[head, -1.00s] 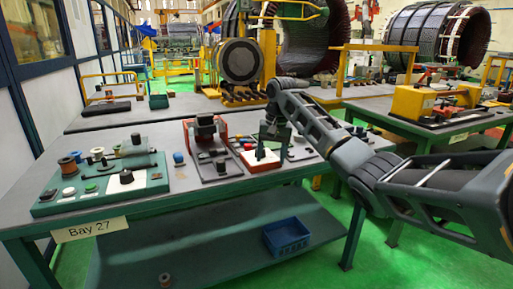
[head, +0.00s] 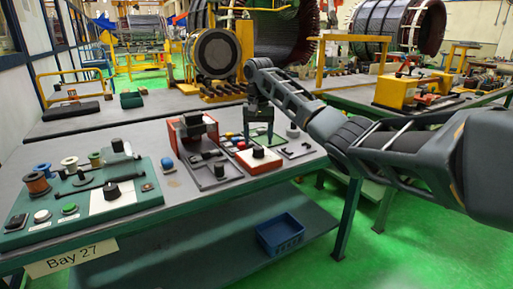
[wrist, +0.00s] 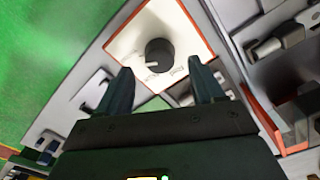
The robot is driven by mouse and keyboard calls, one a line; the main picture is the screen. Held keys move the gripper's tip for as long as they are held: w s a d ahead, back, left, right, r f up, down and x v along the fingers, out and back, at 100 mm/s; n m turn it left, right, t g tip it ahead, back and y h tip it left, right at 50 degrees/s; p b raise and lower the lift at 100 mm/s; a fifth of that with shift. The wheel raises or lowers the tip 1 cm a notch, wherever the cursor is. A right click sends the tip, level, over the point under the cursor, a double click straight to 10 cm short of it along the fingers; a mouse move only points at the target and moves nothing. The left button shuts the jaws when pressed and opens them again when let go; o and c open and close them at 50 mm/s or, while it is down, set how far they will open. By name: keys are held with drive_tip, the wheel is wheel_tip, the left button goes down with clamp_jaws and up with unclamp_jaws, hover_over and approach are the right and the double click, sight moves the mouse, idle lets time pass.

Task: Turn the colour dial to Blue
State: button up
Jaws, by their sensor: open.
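A black round knob (head: 258,152) stands on a white plate with an orange-red edge (head: 262,166) on the bench. In the wrist view the same knob (wrist: 158,53) lies ahead of my fingertips, with small dark lettering beside it that is too blurred to read surely. My gripper (head: 258,132) is open and empty, pointing down just behind and above this knob, apart from it; its two fingers also show in the wrist view (wrist: 163,80). A second black knob (head: 111,190) stands on a white panel on the green board (head: 140,199). No colour names are legible on either.
Spools (head: 37,182), buttons and a black bar lie on the green board at left. A red-and-grey fixture (head: 193,128) stands left of my gripper, with a blue ball (head: 167,163) beside it. A blue bin (head: 280,236) is on the lower shelf.

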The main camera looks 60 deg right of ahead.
sight(258, 147)
drive_tip(key=shift+f, duration=1.85)
drive_tip(key=shift+c, duration=0.5)
drive_tip(key=c, duration=1)
drive_tip(key=shift+o, duration=0.2)
drive_tip(key=shift+r+n+p, duration=0.15)
drive_tip(key=shift+n+p, duration=0.35)
drive_tip(key=shift+p, duration=0.1)
drive_tip(key=shift+a+r+n+p, duration=0.1)
drive_tip(key=shift+n+p, duration=0.9)
drive_tip(key=shift+p, duration=0.15)
drive_tip(key=n+p, duration=0.2)
drive_tip(key=shift+n, duration=0.3)
drive_tip(key=n+p, duration=0.3)
drive_tip(key=n, duration=0.3)
drive_tip(key=shift+f, duration=0.2)
drive_tip(key=shift+n, duration=0.3)
